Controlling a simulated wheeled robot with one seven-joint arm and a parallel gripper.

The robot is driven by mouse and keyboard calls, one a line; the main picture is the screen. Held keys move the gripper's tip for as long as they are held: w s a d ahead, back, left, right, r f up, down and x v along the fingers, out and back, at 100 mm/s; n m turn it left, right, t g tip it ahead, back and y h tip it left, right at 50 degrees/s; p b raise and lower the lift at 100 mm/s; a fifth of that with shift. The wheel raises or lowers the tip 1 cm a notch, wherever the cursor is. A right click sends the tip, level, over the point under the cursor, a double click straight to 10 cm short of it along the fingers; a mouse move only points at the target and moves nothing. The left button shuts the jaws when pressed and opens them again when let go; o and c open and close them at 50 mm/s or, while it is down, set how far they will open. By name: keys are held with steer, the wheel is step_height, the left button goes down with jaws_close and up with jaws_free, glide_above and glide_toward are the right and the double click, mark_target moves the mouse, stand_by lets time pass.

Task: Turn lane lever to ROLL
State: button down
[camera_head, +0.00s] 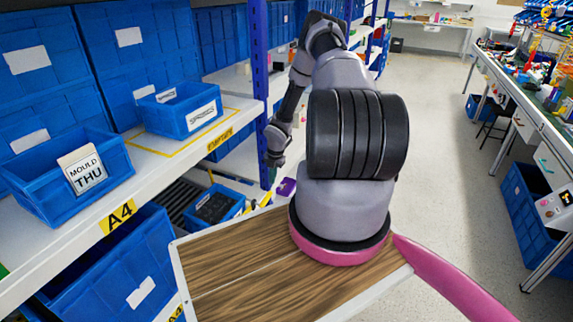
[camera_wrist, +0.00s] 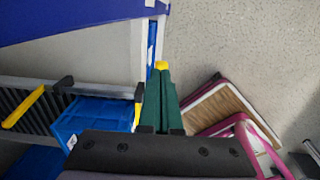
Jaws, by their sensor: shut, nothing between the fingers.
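No lever or ROLL marking can be read clearly in either view. A dark ribbed roller lane (camera_wrist: 40,98) shows at the left of the wrist view, with a slanted yellow bar (camera_wrist: 24,108) across it. I cannot tell whether this bar is the lane lever. My gripper (camera_wrist: 161,74) shows in the wrist view as two green fingers, shut together and empty, with yellow at the tip. It is right of the lane and a blue bin (camera_wrist: 95,118), apart from the yellow bar. In the head view my arm reaches down beside the shelf, and the fingers are not clear.
The shelf (camera_head: 150,170) at left carries blue bins, one with a MOULD THU card (camera_head: 85,172). A blue upright post (camera_head: 259,70) stands close to my arm. Another blue bin (camera_head: 213,206) sits low by the rollers. The aisle floor (camera_head: 450,150) at right is clear.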

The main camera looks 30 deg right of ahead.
steer(key=w+d+r, duration=0.3)
steer(key=w+d, duration=0.1)
steer(key=d, duration=0.3)
steer(key=shift+w+r, duration=0.15)
steer(key=shift+w, duration=0.2)
steer(key=shift+s, duration=0.1)
